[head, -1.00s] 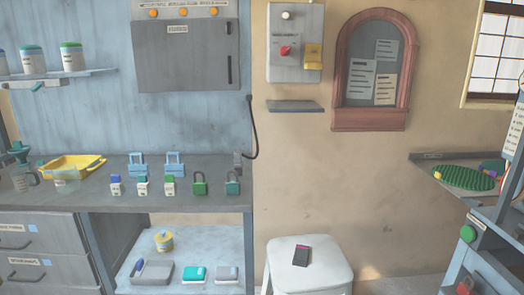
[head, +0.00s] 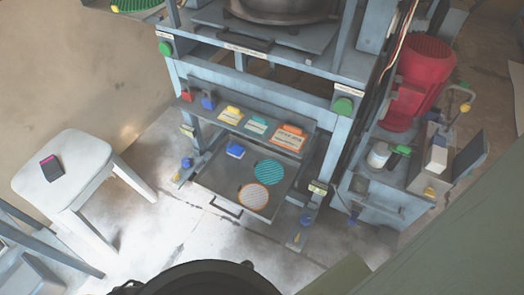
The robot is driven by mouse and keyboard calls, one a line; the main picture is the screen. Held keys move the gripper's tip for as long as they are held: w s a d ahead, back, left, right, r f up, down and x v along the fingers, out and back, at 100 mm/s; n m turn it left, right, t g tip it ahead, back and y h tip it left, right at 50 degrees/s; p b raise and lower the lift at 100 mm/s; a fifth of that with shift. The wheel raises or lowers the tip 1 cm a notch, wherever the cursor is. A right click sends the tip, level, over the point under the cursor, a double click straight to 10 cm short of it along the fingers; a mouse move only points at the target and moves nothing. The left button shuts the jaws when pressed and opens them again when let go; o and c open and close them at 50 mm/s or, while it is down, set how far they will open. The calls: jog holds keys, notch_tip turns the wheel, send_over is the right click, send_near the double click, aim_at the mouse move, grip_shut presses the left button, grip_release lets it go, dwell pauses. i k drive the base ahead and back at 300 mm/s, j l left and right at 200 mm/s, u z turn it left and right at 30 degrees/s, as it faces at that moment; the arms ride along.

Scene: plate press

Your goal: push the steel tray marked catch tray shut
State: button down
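A grey steel tray (head: 215,180) is low in the blue-grey press frame, in the middle of the head view. It sticks out toward me from under a shelf, so it stands open. A bar handle (head: 226,207) runs along its front edge. A teal mesh disc (head: 270,172), an orange-rimmed disc (head: 253,196) and a small blue block (head: 235,150) are in it. I cannot read a catch tray marking at this size. My gripper's fingers are not in view; a dark rounded part of my own body shows at the bottom edge.
A shelf (head: 200,112) with coloured blocks and tags is just above the tray. A white stool (head: 90,165) with a dark object stands left. A red motor (head: 418,85) and a side bench are right. The floor (head: 150,235) before the tray looks clear.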

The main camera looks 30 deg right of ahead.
aim_at(221, 176)
jog(key=z, duration=0.45)
jog(key=i+z, duration=0.25)
jog(key=z, duration=0.2)
jog(key=i+z, duration=0.25)
jog(key=z, duration=0.2)
